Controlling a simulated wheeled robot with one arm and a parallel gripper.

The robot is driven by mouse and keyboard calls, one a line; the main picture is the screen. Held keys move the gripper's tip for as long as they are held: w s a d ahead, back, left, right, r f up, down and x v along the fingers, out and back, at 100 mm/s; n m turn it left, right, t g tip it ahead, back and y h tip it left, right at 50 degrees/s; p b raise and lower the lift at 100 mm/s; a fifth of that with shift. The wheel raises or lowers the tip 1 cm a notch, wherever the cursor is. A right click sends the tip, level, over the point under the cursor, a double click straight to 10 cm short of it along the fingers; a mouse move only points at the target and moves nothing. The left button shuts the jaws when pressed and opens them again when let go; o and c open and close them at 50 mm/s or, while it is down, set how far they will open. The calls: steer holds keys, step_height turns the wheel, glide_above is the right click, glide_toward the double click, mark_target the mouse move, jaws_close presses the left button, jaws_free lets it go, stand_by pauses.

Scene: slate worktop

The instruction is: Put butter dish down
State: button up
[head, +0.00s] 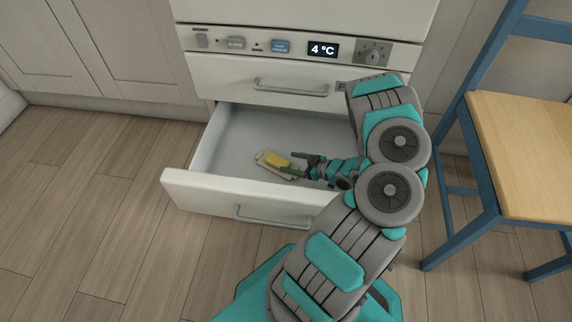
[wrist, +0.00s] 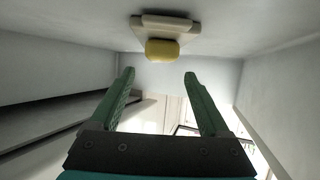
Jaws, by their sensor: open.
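The butter dish (head: 289,173) is a pale, narrow dish with a yellow block of butter (head: 278,160) on it. It lies on the floor of the open drawer (head: 188,180), towards the middle. My gripper (head: 293,164) is just to the right of the dish, inside the drawer. In the wrist view the dish (wrist: 165,37) is at the top, beyond the fingertips. My gripper (wrist: 158,78) has its green fingers wide apart there, with nothing between them and a gap to the dish.
The drawer's white walls surround my gripper; its floor left of the dish is bare. A closed drawer (head: 262,82) and a panel reading 4 °C (head: 323,49) are above. A blue chair with a wooden seat (head: 530,140) stands at the right.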

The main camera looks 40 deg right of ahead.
steer(key=shift+b+v, duration=0.45)
steer(key=shift+v, duration=0.8)
